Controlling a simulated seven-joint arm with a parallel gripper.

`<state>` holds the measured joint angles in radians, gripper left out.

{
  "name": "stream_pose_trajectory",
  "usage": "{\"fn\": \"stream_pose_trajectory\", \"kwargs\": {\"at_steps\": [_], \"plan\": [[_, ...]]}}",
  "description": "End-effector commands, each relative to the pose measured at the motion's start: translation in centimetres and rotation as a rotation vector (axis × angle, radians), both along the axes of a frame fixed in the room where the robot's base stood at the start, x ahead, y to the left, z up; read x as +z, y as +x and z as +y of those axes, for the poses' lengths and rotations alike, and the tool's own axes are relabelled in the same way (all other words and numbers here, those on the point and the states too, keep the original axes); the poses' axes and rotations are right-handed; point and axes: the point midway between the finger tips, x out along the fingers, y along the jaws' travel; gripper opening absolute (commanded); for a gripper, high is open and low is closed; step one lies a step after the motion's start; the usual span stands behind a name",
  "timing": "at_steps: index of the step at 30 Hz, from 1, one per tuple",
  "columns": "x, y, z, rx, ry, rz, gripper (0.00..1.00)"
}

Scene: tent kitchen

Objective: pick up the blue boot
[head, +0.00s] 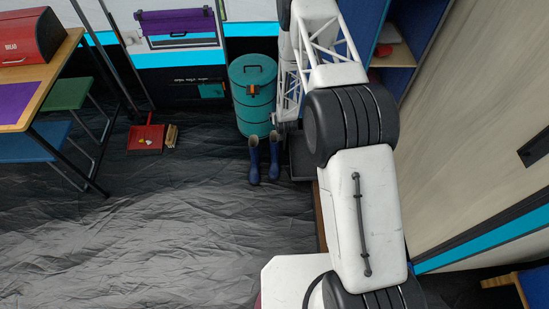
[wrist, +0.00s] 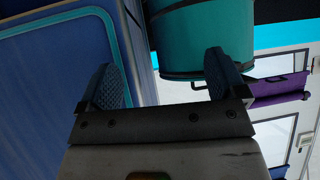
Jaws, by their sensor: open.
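A pair of dark blue boots stands upright on the floor in the head view, with the left boot (head: 254,162) and the right boot (head: 274,160) side by side. They are just in front of a teal barrel (head: 252,95). My gripper (wrist: 164,77) is open in the wrist view, with nothing visible between its two textured fingers. Beyond the fingers, the wrist view shows the teal barrel (wrist: 208,38). The boots do not show in that view. In the head view my arm reaches up to the right of the boots, and the gripper cannot be made out clearly.
A dark low object (head: 301,158) sits right of the boots, partly behind my arm. A red dustpan (head: 147,137) and brush (head: 171,136) lie further left. A table (head: 50,85) and stools stand at the far left. The dark floor left of the boots is clear.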

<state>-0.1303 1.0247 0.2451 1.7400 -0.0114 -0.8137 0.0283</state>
Motion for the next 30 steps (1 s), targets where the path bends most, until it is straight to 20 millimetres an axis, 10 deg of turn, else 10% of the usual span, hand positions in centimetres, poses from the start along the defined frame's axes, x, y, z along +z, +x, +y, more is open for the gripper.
{"fn": "stream_pose_trajectory", "kwargs": {"at_steps": [30], "plan": [[-24.3, -8.0, 1.4, 0.030, 0.039, -0.202, 0.90]]}}
